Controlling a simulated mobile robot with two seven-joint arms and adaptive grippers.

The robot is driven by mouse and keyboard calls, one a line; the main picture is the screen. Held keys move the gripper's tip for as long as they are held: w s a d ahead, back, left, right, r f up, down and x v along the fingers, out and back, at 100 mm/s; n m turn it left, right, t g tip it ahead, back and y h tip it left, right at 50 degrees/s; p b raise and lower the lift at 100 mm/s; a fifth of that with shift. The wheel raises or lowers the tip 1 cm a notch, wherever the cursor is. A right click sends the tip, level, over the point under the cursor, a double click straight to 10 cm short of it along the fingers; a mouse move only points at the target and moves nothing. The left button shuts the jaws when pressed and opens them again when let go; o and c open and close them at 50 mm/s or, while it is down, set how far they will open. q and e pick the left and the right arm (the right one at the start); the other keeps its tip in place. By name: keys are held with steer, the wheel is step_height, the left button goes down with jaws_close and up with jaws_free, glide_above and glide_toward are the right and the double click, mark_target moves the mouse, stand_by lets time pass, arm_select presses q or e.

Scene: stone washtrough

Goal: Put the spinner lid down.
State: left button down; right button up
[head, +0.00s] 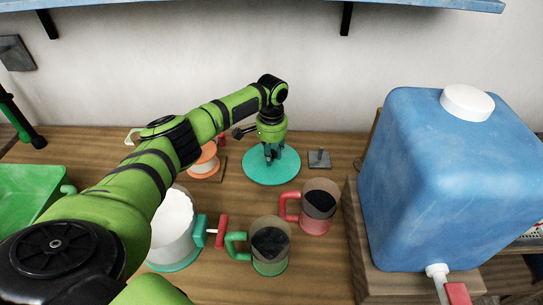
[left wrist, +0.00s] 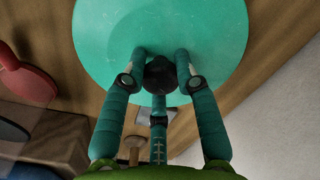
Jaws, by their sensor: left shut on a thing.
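The spinner lid (head: 258,172) is a flat teal disc with a dark knob (left wrist: 160,76) in its middle. It is at the back middle of the wooden worktop and looks level. I cannot tell whether it touches the wood. My left gripper (head: 273,156) is above the disc, its teal fingers shut around the knob. The lid (left wrist: 110,35) fills the upper part of the left wrist view. The white spinner bowl (head: 172,228), with a teal base and a side crank, stands at the front left, partly hidden by my left arm. My right gripper is not in view.
A red-handled mug (head: 316,222) and a green-handled mug (head: 270,265) stand in front of the lid. A small grey metal piece (head: 319,159) is just right of it. An orange-and-white item (head: 206,165) is left. A large blue water tank (head: 450,180) stands right, a green tub (head: 28,190) far left.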

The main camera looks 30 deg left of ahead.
mark_target(272, 152)
arm_select(q)
steer(key=shift+f, duration=0.85)
steer(key=shift+f, duration=0.15)
steer(key=c, duration=0.9)
jaws_free()
steer(key=shift+c, duration=0.2)
step_height(272, 152, up, 12)
steer(key=b, duration=0.1)
steer(key=shift+r, duration=0.25)
